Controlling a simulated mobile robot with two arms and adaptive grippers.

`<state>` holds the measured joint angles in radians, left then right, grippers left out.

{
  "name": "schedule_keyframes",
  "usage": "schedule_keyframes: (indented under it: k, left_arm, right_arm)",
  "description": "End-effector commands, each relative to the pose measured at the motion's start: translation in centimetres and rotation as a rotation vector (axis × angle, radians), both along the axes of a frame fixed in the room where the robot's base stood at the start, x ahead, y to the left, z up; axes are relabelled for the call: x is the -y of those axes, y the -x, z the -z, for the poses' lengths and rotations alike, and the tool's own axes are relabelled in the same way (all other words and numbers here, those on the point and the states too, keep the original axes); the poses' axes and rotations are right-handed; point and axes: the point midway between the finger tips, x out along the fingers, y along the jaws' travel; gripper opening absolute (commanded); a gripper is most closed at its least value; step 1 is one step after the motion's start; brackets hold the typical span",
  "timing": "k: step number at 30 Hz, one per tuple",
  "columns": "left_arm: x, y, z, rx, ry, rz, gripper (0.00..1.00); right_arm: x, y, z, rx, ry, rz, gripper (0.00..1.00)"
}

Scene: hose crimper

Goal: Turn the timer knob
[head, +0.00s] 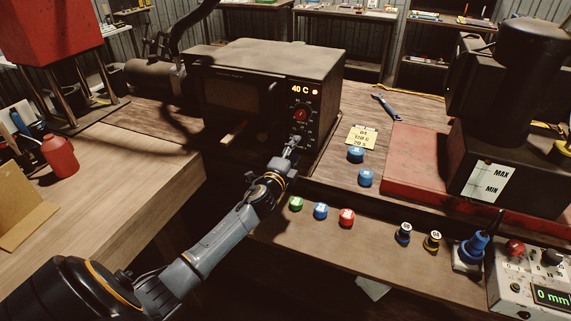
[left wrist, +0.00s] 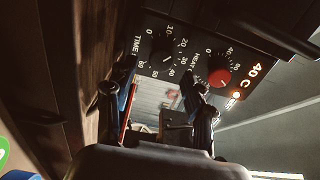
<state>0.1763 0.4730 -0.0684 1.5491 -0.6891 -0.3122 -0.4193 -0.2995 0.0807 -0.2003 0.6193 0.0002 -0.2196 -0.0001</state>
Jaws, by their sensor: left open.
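The timer knob (left wrist: 161,48) is black with a pale pointer line, on a dial marked TIME in the left wrist view. The red heat knob (left wrist: 220,77) sits beside it; in the head view this red knob (head: 301,114) is above my gripper. My left gripper (head: 291,147) is at the lower part of the oven's control panel and largely covers the timer knob there. In the left wrist view the left gripper (left wrist: 150,88) has its fingers apart and nothing between them. The timer knob shows just beyond the fingertips; contact cannot be told.
The oven (head: 265,65) shows 40 C on its display (head: 300,89). A yellow note (head: 362,136) lies to its right. Blue caps (head: 356,155) and green (head: 296,204) and red ones (head: 346,218) stand on the bench near my arm. A wrench (head: 385,107) lies further back.

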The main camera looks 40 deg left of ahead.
Motion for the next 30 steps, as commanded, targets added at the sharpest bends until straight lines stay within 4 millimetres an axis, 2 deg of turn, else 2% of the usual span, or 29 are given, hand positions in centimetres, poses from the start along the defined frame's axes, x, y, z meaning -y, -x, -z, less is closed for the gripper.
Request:
schedule_keyframes:
  k: [1,6,12,18,26,28,30]
  left_arm:
    - [0.3,1.2,0.2,-0.003,0.0,0.001,0.53]
    - [1.1,4.5,0.2,-0.003,0.001,0.001,0.53]
    - [1.7,7.1,0.1,-0.003,0.002,-0.001,0.53]
    - [1.9,8.0,0.1,-0.002,0.001,-0.001,0.53]
    - [1.9,8.0,0.1,-0.001,0.002,-0.001,0.54]
    - [2.3,8.3,0.3,0.005,0.039,0.001,0.54]
    - [3.1,9.0,0.8,0.026,0.157,0.005,0.54]
  right_arm:
    - [0.0,0.0,0.0,0.0,0.0,0.0,0.0]
    - [0.0,0.0,0.0,0.0,-0.001,0.0,0.0]
    - [-0.1,0.0,0.0,0.0,-0.001,0.0,0.0]
    - [-0.1,0.0,0.0,0.0,-0.001,0.0,0.0]
    - [-0.1,0.0,0.0,0.0,-0.001,0.0,0.0]
    - [-0.1,0.0,0.2,0.0,-0.001,0.0,0.0]
    - [-0.1,0.1,0.6,-0.002,-0.001,0.001,0.0]
